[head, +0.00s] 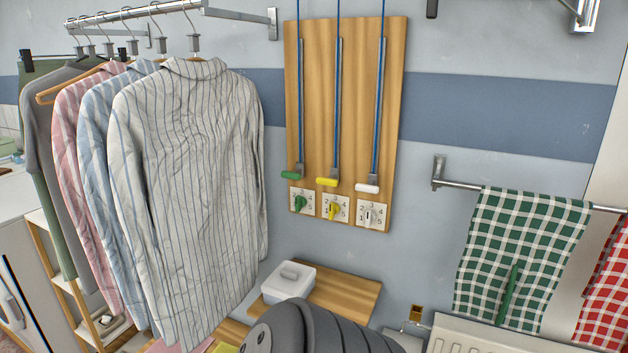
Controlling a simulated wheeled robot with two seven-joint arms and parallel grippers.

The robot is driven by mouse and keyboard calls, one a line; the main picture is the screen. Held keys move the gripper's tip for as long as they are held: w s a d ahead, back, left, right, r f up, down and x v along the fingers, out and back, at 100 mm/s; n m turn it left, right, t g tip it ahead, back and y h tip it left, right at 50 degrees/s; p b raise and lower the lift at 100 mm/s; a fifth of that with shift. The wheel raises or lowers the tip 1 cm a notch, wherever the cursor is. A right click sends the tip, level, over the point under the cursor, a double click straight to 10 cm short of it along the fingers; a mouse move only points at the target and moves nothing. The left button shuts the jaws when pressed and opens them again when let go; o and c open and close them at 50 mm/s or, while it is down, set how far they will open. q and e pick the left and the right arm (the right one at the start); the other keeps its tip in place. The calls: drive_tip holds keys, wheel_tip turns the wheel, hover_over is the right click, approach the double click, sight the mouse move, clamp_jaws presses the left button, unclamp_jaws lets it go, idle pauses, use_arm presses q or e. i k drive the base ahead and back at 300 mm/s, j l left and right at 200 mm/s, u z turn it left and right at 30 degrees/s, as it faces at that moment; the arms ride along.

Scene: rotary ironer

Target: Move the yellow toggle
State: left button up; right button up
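A wooden board (316,120) hangs on the wall with three vertical slots and blue cords. The yellow toggle (327,182) is a short yellow handle at the bottom of the middle slot. Below it is a white numbered plate with a yellow knob (333,211). A green handle (289,175) sits at the bottom of the left slot and a white handle (367,188) at the bottom of the right slot. Neither of my grippers is in view. A dark grey rounded part, probably of my arm, shows at the bottom centre, well below the board.
A rail with several hanging shirts (190,190) fills the left. A green checked towel (520,250) hangs on a rail at right. The space before the board looks clear.

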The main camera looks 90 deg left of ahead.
sight(332, 179)
drive_tip(key=u, duration=2.65)
